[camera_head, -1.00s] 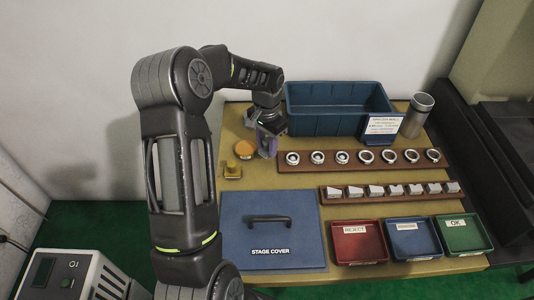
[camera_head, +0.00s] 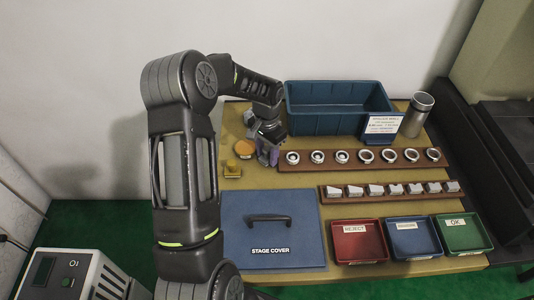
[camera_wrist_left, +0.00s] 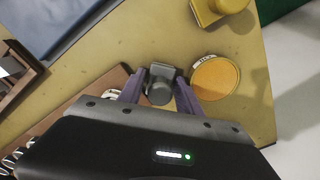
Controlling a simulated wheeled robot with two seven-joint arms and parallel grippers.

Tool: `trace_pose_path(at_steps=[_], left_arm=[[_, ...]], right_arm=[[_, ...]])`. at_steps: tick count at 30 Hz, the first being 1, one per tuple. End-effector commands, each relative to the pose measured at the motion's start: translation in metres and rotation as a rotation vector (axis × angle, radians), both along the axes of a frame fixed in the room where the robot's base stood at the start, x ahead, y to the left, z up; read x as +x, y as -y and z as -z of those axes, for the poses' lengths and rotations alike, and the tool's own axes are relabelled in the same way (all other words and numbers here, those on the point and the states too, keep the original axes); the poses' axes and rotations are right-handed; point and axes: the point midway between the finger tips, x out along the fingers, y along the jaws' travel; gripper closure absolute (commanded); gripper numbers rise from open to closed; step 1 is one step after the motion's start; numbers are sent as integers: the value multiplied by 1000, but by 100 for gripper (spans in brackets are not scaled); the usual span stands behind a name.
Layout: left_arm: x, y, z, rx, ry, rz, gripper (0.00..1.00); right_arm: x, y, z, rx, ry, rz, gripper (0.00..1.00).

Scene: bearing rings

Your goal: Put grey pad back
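A grey piece (camera_wrist_left: 161,84) with a rounded front, which looks like the grey pad, sits between the purple fingers of my left gripper (camera_wrist_left: 160,92) in the left wrist view. The fingers touch it on both sides. In the head view my left gripper (camera_head: 268,153) is low over the back left of the table, right of an orange disc (camera_head: 244,149), and the grey piece is hard to make out there. The disc, with a small label, is close beside the fingers in the wrist view (camera_wrist_left: 215,78). My right gripper is out of view.
A brown rack of rings (camera_head: 375,167) begins just right of the gripper. A yellow block (camera_head: 232,169) stands in front of the disc. The blue stage cover (camera_head: 290,205), a blue bin (camera_head: 340,119), a metal cup (camera_head: 417,115) and red (camera_head: 358,257), blue and green trays surround it.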

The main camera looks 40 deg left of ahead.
Motion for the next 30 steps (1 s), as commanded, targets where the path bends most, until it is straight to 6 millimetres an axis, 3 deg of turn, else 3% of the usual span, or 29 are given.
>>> trace_pose_path(at_steps=[11, 24, 30], left_arm=[[1, -1, -13, 2, 3, 0, 59], [1, 0, -97, 2, 4, 0, 59], [0, 0, -120, 1, 1, 0, 59]], right_arm=[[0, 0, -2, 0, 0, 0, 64], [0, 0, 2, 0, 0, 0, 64], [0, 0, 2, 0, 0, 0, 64]])
